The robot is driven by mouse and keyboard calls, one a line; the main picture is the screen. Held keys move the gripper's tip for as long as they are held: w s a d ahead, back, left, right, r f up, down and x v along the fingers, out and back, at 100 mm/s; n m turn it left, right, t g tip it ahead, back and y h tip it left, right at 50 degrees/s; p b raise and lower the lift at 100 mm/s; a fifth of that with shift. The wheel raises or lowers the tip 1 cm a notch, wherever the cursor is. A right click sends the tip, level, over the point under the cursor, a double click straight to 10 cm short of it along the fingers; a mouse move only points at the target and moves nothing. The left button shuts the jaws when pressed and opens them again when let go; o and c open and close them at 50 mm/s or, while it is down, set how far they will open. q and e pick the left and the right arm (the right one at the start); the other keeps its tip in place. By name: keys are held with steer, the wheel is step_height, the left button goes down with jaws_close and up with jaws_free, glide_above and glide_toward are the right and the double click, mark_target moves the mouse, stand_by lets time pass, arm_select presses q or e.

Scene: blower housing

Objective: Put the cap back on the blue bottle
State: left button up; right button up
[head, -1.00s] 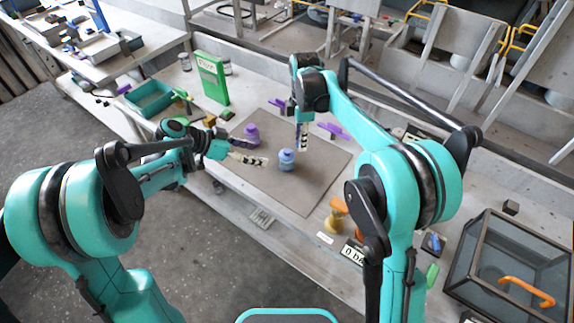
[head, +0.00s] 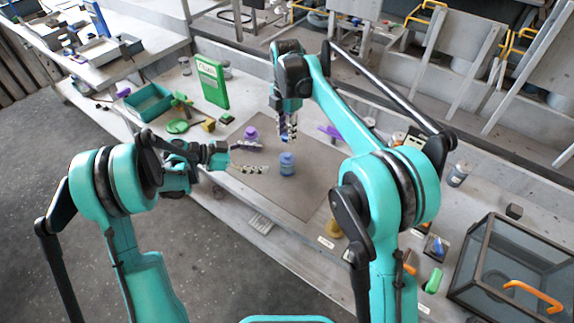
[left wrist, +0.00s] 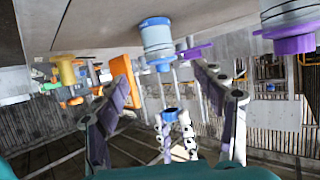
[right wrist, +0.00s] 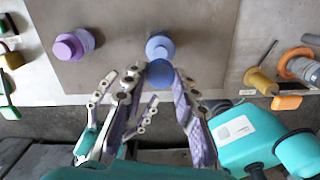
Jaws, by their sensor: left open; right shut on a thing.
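The blue bottle (head: 287,164) stands upright on the grey-brown mat (head: 310,190); it appears inverted in the left wrist view (left wrist: 156,35). My right gripper (head: 284,135) is shut on the blue cap (right wrist: 160,74), raised above the bottle and apart from it. The cap also shows between the right fingers in the left wrist view (left wrist: 170,116). My left gripper (head: 262,168) is open and empty, low at the bottle's left side, with a gap to it. The right wrist view also shows the bottle (right wrist: 159,46), partly hidden behind the cap.
A purple bottle (head: 251,133) stands on the mat, left of and behind the blue one. A green box (head: 211,80) and teal tray (head: 149,101) are at the back left. A glass case (head: 515,265) stands at the right. The mat's front part is clear.

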arm_select(q)
steer(key=x, duration=1)
steer(key=shift+d+f, duration=0.15)
jaws_close()
arm_select(e)
glide_above(287, 154)
steer(key=shift+f, duration=2.55)
steer(key=shift+f, duration=0.85)
steer(key=shift+f, duration=0.6)
